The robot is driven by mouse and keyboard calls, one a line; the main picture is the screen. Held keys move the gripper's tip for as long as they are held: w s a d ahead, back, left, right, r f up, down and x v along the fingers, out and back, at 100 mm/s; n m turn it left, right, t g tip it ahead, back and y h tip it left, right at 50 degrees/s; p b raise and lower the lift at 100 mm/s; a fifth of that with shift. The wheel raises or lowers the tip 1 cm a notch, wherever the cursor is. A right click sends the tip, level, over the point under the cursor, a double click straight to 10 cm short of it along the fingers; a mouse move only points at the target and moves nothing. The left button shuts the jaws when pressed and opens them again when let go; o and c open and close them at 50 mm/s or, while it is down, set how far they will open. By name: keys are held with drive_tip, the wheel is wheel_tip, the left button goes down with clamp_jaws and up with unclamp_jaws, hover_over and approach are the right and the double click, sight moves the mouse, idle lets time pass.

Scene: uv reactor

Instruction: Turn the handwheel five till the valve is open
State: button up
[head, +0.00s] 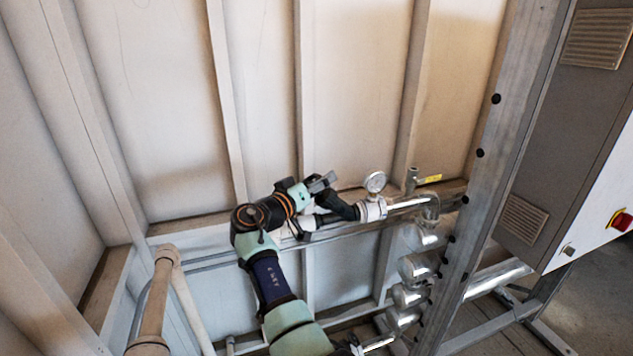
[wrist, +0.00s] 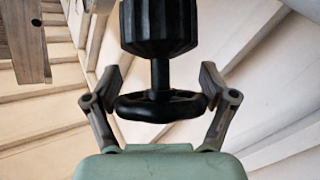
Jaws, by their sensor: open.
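A black handwheel (wrist: 160,106) sits on a short black stem below a ribbed black valve body (wrist: 160,27) in the wrist view. My gripper (wrist: 160,76) is open, with one finger on each side of the wheel's rim. The fingers are close to the rim; I cannot tell whether they touch it. In the head view my gripper (head: 318,198) is at the end of the horizontal pipe, beside the black valve fitting (head: 342,208). The handwheel is largely hidden there by my gripper. No number shows on the wheel.
A pressure gauge (head: 375,182) stands just right of the valve, with a yellow tag (head: 430,179) farther right. Several silver pipe fittings (head: 412,268) run down beside a steel upright (head: 485,170). A grey cabinet (head: 570,120) stands at the right. A ribbed wall (head: 265,90) lies behind.

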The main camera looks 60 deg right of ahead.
drive_tip(key=c, duration=0.9)
drive_tip(key=shift+r, duration=0.1)
drive_tip(key=shift+r+t+p, duration=0.15)
drive_tip(key=shift+t+p, duration=0.15)
drive_tip(key=shift+p, duration=0.3)
